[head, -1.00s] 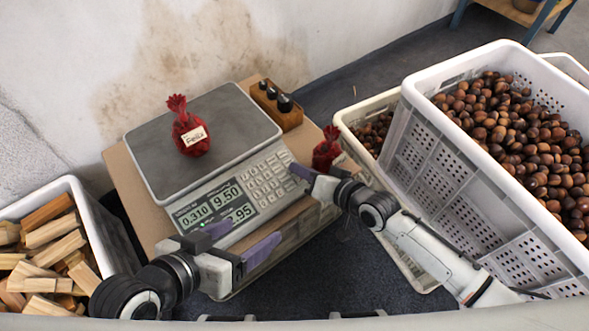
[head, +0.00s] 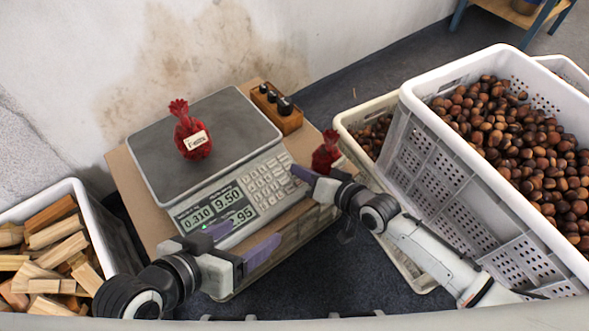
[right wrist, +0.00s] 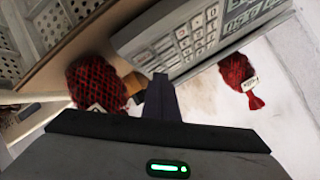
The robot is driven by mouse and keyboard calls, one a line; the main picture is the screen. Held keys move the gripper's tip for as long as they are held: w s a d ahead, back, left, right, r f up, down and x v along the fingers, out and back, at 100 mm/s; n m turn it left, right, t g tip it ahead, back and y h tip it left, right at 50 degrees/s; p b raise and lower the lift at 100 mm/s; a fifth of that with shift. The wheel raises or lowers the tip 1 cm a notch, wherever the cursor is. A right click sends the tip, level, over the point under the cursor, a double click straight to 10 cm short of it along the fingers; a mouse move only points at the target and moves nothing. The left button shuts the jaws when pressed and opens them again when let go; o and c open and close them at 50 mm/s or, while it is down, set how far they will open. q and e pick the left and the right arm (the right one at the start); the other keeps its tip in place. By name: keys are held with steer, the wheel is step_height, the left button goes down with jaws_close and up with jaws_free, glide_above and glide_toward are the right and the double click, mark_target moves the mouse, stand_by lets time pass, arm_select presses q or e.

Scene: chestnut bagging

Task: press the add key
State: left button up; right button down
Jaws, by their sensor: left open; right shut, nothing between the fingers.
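The scale (head: 205,150) stands on a cardboard box with a red net bag (head: 193,138) labelled on its grey plate. Its display shows 0.310, 9.50 and a partly covered 2.95. The keypad (head: 268,180) is on the right of the sloped front; I cannot read which key is the add key. My right gripper (head: 297,171) is shut, its fingertips at the keypad's right edge; I cannot tell if they touch a key. In the right wrist view the fingers (right wrist: 161,88) overlap the keypad's edge (right wrist: 185,45). My left gripper (head: 238,245) is open in front of the display, covering part of it.
A second red net bag (head: 326,152) stands right of the scale, close to my right gripper. A wooden block with black knobs (head: 277,107) is behind it. Chestnut crates (head: 440,165) are at the right, a crate of firewood (head: 110,235) at the left.

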steer(key=shift+r, duration=0.1)
steer(key=r+p, duration=0.1)
steer(key=s+r+p, duration=0.1)
steer(key=r+p, duration=0.1)
steer(key=d+r+p, duration=0.1)
steer(key=p, duration=0.1)
steer(key=shift+s+r, duration=0.15)
steer(key=shift+r, duration=0.15)
stand_by(0.3)
stand_by(1.4)
